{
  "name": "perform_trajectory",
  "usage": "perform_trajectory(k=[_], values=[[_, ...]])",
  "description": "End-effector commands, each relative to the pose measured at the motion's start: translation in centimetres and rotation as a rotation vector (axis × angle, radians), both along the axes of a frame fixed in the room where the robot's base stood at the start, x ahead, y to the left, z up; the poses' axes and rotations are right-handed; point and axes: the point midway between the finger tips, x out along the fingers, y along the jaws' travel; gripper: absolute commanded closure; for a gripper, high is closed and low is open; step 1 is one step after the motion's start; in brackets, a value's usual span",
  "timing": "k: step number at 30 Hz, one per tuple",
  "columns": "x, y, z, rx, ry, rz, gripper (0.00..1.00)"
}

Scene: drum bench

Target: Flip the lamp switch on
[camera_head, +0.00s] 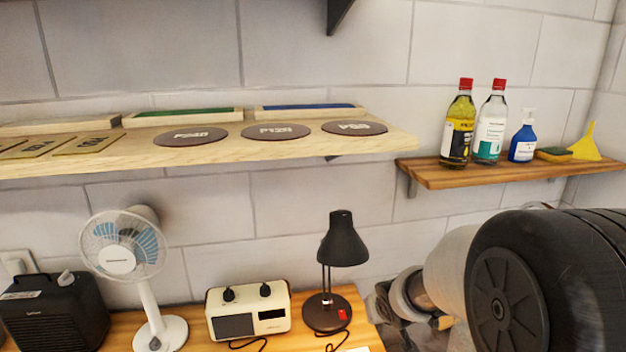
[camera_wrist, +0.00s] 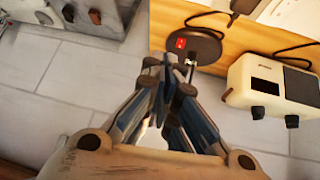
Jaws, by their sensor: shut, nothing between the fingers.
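The black desk lamp (camera_head: 342,246) stands upright on the wooden bench, with its round dark base (camera_head: 322,314) near the bench's right end. A small red switch (camera_head: 343,314) sits on the base's right side. In the wrist view the lamp base (camera_wrist: 208,47) and the red switch (camera_wrist: 181,43) show just beyond my fingertips. My gripper (camera_wrist: 167,62) is shut and empty, with its tips beside the base in that picture. I cannot tell whether the tips touch the lamp. The gripper hides part of the lamp in the wrist view.
A cream radio (camera_head: 248,312) stands left of the lamp, with a white fan (camera_head: 124,250) and a black box (camera_head: 50,312) farther left. Cables lie on the bench. A long shelf (camera_head: 385,147) overhangs the bench. A lower shelf (camera_head: 440,180) holds bottles at right.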

Motion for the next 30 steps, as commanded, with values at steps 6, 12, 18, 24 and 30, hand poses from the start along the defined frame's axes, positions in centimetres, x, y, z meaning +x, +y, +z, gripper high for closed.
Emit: perform_trajectory(k=[6, 12, 18, 24, 30], values=[[-8.9, -1.4, 7.3, -0.026, 0.06, -0.084, 1.0], [-18.7, -1.2, 10.6, -0.003, 0.138, -0.122, 1.0], [-27.4, 0.1, 11.2, 0.045, 0.212, -0.117, 1.0], [-31.8, 1.1, 10.7, 0.074, 0.255, -0.098, 1.0], [-32.4, 1.3, 10.6, 0.079, 0.264, -0.094, 1.0]])
